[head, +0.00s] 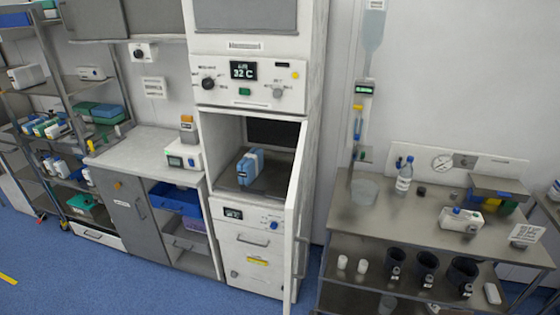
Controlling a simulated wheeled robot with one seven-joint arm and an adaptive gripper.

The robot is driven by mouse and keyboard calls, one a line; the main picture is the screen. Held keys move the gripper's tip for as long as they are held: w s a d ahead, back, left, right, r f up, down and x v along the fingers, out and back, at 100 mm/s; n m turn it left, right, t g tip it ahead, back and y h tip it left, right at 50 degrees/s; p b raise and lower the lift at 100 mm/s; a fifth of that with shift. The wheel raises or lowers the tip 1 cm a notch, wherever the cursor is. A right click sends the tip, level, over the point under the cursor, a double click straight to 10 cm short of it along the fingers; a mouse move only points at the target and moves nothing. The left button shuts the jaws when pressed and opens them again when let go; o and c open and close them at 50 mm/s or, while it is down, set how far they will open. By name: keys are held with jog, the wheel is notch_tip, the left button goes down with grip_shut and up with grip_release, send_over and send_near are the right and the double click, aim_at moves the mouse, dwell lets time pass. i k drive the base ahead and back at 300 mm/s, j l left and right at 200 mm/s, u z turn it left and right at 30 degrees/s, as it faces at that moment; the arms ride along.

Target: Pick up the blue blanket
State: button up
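A folded blue blanket (251,166) stands inside the open compartment of a tall white warming cabinet (210,150), near the middle of the head view. It rests on the compartment floor, and a darker blue band or strap shows at its left side. The cabinet door (299,215) is swung open toward me at the right of the compartment. The display above the compartment reads 32 C. My gripper is not in view.
A counter (138,148) with a small white device (183,155) stands left of the cabinet, with blue bins (182,203) below. A steel table (420,222) with a bottle (404,176) stands to the right. The open door's edge juts forward. Blue floor is clear at the lower left.

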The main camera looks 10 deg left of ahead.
aim_at(251, 163)
jog(key=i+j+z, duration=0.15)
jog(key=j+z, duration=0.25)
jog(key=j, duration=0.8)
jog(key=j+z, duration=0.4)
jog(key=j, duration=0.8)
jog(key=i+j, duration=0.1)
jog(key=j, duration=2.1)
jog(key=i, duration=0.25)
